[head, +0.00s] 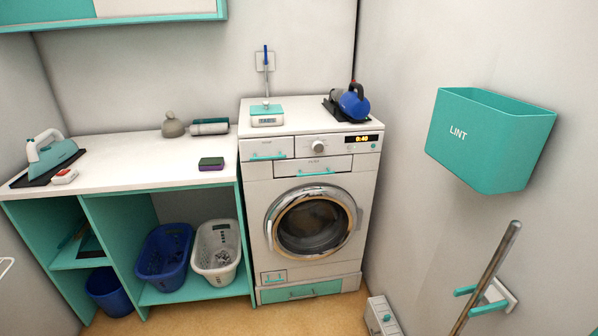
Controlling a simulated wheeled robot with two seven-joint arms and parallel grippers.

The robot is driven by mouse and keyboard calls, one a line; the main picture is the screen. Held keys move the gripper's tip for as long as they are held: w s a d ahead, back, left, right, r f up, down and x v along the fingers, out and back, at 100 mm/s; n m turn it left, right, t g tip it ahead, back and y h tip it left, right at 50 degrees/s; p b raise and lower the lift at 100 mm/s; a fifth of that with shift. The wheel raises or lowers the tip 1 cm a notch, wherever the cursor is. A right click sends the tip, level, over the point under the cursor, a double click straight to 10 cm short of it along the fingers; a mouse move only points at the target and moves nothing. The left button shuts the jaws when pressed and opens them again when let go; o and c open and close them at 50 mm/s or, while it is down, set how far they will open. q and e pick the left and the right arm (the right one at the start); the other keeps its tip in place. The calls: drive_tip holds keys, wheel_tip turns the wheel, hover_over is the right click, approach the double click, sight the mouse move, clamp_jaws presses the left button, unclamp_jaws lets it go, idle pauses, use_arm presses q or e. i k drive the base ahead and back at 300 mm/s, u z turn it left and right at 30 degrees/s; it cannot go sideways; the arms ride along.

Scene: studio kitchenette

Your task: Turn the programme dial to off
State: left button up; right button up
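The machine's round door with a chrome ring (275,222) looks closed, and dark contents show behind the glass. Neither of my grippers is in the head view.
A teal LINT bin (490,140) hangs on the right wall. The floor in front shows a small white box (381,316).

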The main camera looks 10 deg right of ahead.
sight(318, 147)
drive_tip(key=u, duration=0.1)
drive_tip(key=i, duration=0.8)
drive_tip(key=z, duration=1.95)
